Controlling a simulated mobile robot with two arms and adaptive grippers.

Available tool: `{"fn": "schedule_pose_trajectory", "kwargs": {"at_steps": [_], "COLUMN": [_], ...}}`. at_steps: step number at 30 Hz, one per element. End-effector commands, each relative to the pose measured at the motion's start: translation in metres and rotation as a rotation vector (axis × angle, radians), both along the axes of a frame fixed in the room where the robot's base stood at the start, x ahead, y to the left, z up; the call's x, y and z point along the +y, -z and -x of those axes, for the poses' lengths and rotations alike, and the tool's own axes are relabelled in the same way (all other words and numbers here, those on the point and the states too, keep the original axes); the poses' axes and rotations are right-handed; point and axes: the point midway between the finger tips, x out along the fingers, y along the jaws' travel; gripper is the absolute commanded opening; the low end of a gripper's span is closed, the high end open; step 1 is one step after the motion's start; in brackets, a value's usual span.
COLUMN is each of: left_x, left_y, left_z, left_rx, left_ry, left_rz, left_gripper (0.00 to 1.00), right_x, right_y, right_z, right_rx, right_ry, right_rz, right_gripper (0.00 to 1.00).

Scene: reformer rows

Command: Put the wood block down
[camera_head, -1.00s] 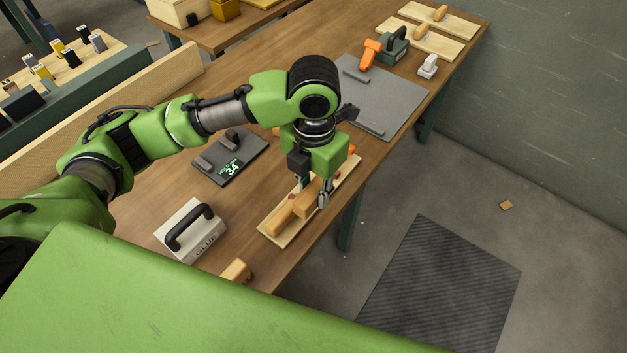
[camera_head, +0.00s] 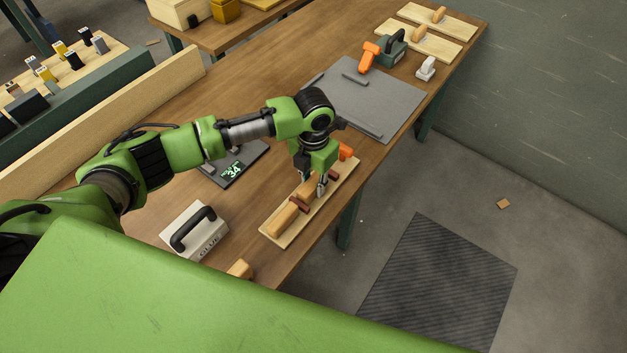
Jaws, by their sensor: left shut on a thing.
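My left gripper (camera_head: 312,189) points down over a pale wooden board (camera_head: 270,236) near the table's front edge. It is shut on a wood block (camera_head: 308,184), which is partly hidden by the fingers. The held block is low over the board, roughly in line with another light wood piece (camera_head: 284,218) on the board's near end. I cannot tell whether the held block touches the board. Small reddish-brown pieces (camera_head: 299,204) show on the board beside the gripper. My right gripper is not in view.
A glue box (camera_head: 195,235) with a black handle stands left of the board. An orange item (camera_head: 346,152) is at the board's far end. A grey mat (camera_head: 375,100) lies farther back, mostly bare.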

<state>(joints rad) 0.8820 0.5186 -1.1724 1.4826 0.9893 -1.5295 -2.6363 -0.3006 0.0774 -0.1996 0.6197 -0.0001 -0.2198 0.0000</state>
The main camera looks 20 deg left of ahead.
Motion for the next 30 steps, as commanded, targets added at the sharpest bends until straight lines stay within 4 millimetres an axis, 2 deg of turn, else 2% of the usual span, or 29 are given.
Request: {"fn": "schedule_pose_trajectory", "kwargs": {"at_steps": [9, 10, 12, 23, 26, 30], "left_x": [0.0, 0.0, 0.0, 0.0, 0.0, 0.0], "left_y": [0.003, 0.003, 0.003, 0.0, -0.008, -0.032], "left_z": [0.0, 0.0, 0.0, 0.0, -0.001, -0.002], "left_rx": [-0.001, -0.001, -0.001, -0.001, -0.003, -0.006], "left_ry": [0.0, 0.0, 0.0, 0.0, 0.0, 0.002], "left_rz": [0.0, 0.0, 0.0, 0.0, 0.001, 0.001], "left_gripper": [0.0, 0.26, 0.4, 0.4, 0.4, 0.4], "right_x": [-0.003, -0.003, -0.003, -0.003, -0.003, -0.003], "right_y": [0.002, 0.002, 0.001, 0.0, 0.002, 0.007], "right_z": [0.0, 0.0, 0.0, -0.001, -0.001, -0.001], "right_rx": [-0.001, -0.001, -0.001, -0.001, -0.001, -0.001], "right_ry": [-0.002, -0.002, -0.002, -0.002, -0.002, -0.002], "right_rz": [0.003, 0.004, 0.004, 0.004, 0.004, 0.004], "right_gripper": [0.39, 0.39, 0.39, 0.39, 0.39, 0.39]}}
